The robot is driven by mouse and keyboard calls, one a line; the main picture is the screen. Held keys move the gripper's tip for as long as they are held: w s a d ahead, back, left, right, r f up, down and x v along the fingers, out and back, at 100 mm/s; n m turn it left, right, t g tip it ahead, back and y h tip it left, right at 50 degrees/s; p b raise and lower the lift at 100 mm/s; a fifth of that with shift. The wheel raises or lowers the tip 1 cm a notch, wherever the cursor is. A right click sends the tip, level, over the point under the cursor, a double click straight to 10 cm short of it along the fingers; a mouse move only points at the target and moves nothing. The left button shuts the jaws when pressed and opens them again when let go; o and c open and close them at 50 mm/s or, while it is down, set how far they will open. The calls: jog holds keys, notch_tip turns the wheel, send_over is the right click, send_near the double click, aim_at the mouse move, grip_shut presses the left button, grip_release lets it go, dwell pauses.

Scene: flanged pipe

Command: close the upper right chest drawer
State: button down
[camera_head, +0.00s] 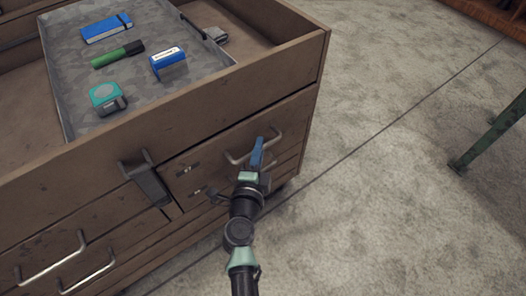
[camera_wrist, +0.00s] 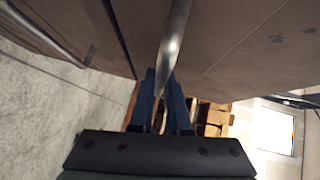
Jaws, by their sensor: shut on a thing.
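The wooden chest's upper right drawer (camera_head: 292,122) has a brown front below the chest top. Its metal bar handle (camera_head: 236,160) runs across that front. My gripper (camera_head: 258,150) is at the handle with its blue fingers around the bar. In the wrist view, the handle (camera_wrist: 174,42) runs down between the two fingers (camera_wrist: 163,95), which are shut on it. A dark gap shows along the drawer front's left edge. How far the drawer stands out is hard to tell.
A grey tray (camera_head: 135,90) on the chest holds a blue box (camera_head: 107,28), a green marker (camera_head: 118,54), a blue-white block (camera_head: 168,62) and a teal tape measure (camera_head: 107,97). A dark metal latch (camera_head: 146,182) is left of the drawer. Floor (camera_head: 380,170) at right is clear, except a green leg (camera_head: 490,135).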

jog(key=shift+w+a+r, duration=0.1)
jog(key=shift+w+a, duration=0.4)
jog(key=shift+w, duration=0.1)
jog(key=c, duration=0.9)
grip_release()
jog(key=p+v, duration=0.3)
jog(key=v, duration=1)
jog(key=shift+w, duration=0.1)
